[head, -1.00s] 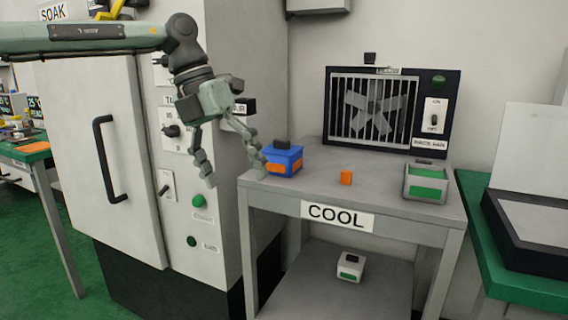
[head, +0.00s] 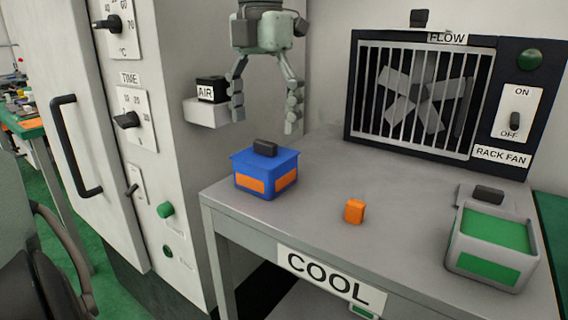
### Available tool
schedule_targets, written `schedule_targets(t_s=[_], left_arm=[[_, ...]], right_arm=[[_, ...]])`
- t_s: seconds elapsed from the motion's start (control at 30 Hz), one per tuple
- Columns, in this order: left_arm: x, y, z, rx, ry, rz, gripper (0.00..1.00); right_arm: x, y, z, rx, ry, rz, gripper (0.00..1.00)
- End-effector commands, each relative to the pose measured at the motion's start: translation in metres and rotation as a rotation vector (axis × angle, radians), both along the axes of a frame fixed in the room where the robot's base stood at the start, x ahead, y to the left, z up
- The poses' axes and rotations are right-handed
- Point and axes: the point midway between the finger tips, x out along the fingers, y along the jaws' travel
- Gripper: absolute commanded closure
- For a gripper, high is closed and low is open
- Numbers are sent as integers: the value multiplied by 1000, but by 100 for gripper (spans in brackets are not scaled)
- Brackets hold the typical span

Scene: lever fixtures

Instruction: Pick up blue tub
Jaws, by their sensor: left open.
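The blue tub (head: 266,190) stands upright on the left part of the grey table (head: 300,228) marked COOL. It has orange panels on its sides and a black knob on top. My left gripper (head: 265,122) hangs above the tub with its fingers pointing down and spread apart. It is open and empty, and its fingertips are a little above the knob, not touching it. My right gripper is not in view.
A small orange block (head: 354,211) sits right of the tub. A grey tub with green panels (head: 493,246) stands at the table's right. The rack fan (head: 420,98) is at the back. A cabinet with an AIR ledge (head: 208,112) stands close on the left.

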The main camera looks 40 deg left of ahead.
Motion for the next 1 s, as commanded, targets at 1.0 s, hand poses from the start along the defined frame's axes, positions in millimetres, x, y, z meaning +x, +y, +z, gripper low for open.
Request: schedule_targets(t_s=[1.0], left_arm=[[-2, -3, -78, -1, -1, 2, 28]], right_arm=[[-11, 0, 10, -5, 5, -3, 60]])
